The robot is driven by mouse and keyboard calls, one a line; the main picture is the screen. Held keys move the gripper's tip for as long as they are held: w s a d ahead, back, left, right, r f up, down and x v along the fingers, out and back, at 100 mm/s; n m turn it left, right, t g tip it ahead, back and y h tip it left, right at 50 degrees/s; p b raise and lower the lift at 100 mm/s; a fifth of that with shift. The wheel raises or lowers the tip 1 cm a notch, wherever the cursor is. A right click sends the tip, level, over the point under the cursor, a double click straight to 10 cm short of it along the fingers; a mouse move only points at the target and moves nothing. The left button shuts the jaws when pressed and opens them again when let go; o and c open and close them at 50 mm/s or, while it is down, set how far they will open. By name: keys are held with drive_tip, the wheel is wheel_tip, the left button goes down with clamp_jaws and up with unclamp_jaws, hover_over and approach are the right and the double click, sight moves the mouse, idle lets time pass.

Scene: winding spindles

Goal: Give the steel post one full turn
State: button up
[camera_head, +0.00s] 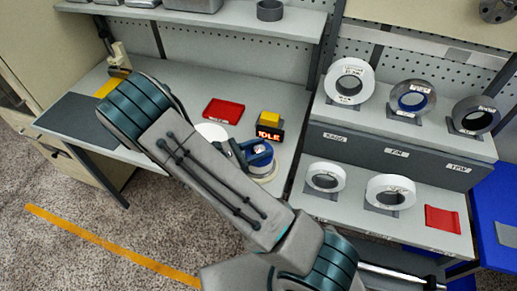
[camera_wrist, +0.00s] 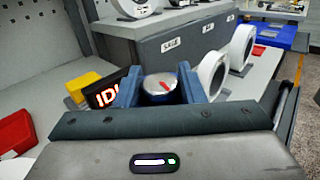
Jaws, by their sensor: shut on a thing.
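The steel post (camera_wrist: 160,88) stands upright between the blue fingers of my gripper (camera_wrist: 160,93) in the wrist view. Its round bright top carries a red pointer mark. My gripper is shut on the post, one finger on each side. In the head view the blue fingers of my gripper (camera_head: 258,155) show just past my forearm, above a round pale base (camera_head: 266,173) on the bench. The lower part of the post is hidden by the fingers and the gripper body.
A display reading IDLE (camera_head: 269,134) with a yellow block (camera_head: 270,118) stands just behind the post. A red tray (camera_head: 223,111) lies further left. A shelf rack (camera_head: 395,143) with several tape rolls is at the right. A white round thing (camera_head: 211,131) is partly behind my arm.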

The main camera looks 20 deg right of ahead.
drive_tip(key=shift+w+m+g+b, duration=0.1)
drive_tip(key=shift+m+g+b, duration=0.2)
drive_tip(key=shift+m+g, duration=1.15)
drive_tip(key=shift+g, duration=1.15)
drive_tip(key=o, duration=1)
drive_tip(key=w+a+b, duration=0.2)
drive_tip(key=a+b, duration=0.2)
drive_tip(key=a, duration=0.9)
drive_tip(key=shift+a, duration=0.4)
